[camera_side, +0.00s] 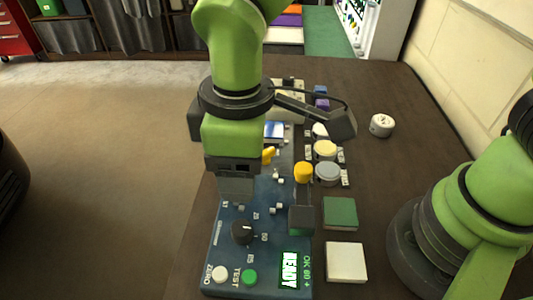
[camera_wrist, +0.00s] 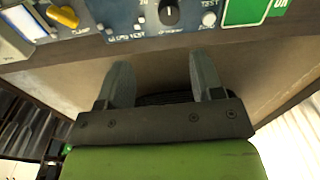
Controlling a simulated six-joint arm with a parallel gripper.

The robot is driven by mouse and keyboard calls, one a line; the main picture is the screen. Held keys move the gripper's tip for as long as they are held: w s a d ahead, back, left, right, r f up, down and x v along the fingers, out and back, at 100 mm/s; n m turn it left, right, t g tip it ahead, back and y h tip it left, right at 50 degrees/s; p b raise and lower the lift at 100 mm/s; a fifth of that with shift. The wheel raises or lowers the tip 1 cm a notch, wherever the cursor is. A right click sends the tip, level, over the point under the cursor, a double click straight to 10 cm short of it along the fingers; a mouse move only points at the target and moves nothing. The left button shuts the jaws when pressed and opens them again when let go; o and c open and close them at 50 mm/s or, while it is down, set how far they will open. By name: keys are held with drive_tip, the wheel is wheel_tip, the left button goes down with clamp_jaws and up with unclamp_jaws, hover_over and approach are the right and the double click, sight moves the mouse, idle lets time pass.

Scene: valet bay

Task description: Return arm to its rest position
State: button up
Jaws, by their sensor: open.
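My gripper (camera_side: 237,190) hangs over the blue control panel (camera_side: 215,255) in the side view, with its fingers pointing down. In the wrist view my gripper (camera_wrist: 160,72) is open, with two grey fingers apart and nothing between them. The panel (camera_wrist: 125,22) shows along the top of that view, beyond the fingertips. Whether the fingertips touch anything cannot be told from the side view. A dark knob (camera_side: 242,232) sits on the panel just below the gripper, and a green READY display (camera_side: 291,270) is lit. My arm hides part of the panel.
A dark block (camera_side: 302,215) stands at the panel's right edge, near a yellow cap (camera_side: 303,172). Several round containers (camera_side: 326,150) stand behind it. A green pad (camera_side: 340,213), a cream pad (camera_side: 346,262) and a white round item (camera_side: 382,125) lie on the brown table (camera_side: 385,165).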

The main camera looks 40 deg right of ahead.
drive_tip(key=d+r+m+t+y, duration=0.1)
drive_tip(key=d+r+m, duration=0.2)
drive_tip(key=d+r, duration=0.3)
drive_tip(key=s+d+r+m+t, duration=0.6)
drive_tip(key=s+d+r+m, duration=0.3)
drive_tip(key=d, duration=0.4)
drive_tip(key=shift+s+d+m+y, duration=0.2)
drive_tip(key=shift+m+y, duration=0.1)
drive_tip(key=shift+m, duration=0.6)
drive_tip(key=shift+r, duration=0.1)
